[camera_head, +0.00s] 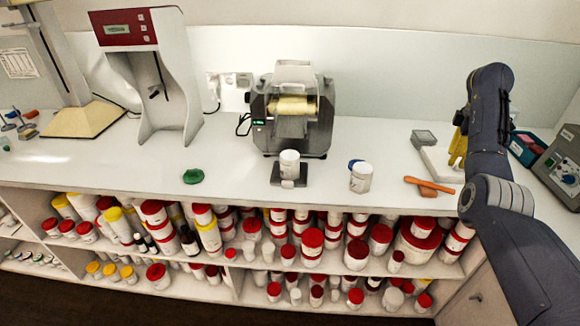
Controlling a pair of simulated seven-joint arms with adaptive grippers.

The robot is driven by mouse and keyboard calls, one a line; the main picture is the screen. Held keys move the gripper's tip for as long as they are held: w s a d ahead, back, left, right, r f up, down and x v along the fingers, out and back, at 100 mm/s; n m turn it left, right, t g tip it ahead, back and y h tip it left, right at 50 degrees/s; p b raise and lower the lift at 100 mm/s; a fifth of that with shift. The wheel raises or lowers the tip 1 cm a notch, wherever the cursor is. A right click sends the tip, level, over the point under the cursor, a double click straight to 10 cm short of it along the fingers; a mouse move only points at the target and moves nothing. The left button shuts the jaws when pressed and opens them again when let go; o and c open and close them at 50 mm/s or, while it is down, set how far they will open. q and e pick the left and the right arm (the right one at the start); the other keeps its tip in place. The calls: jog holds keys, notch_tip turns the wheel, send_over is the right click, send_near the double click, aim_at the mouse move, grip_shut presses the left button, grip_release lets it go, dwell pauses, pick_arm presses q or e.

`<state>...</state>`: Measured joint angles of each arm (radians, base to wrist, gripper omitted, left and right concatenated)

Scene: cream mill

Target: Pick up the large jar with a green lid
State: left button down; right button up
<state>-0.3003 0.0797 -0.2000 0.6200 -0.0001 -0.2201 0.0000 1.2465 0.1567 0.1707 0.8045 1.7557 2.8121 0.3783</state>
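I see no large jar with a green lid on it. A round green lid-like piece (193,176) lies alone on the white counter, left of centre. A white jar (361,178) stands on the counter right of centre, with a blue lid (354,163) at its upper left. My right arm comes in from the right. My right gripper (457,152), with what look like yellow fingers, points down over the counter at the right, well away from the green piece. It is small and partly hidden by the arm, so its opening is unclear. My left gripper is not in view.
A grey machine (292,110) with a yellow roller stands at the back middle, and a white jar (289,162) stands before it. A tall white device (158,80) is at the left. Shelves below hold several red- and yellow-lidded jars. An orange-handled tool (428,185) lies near the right arm.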

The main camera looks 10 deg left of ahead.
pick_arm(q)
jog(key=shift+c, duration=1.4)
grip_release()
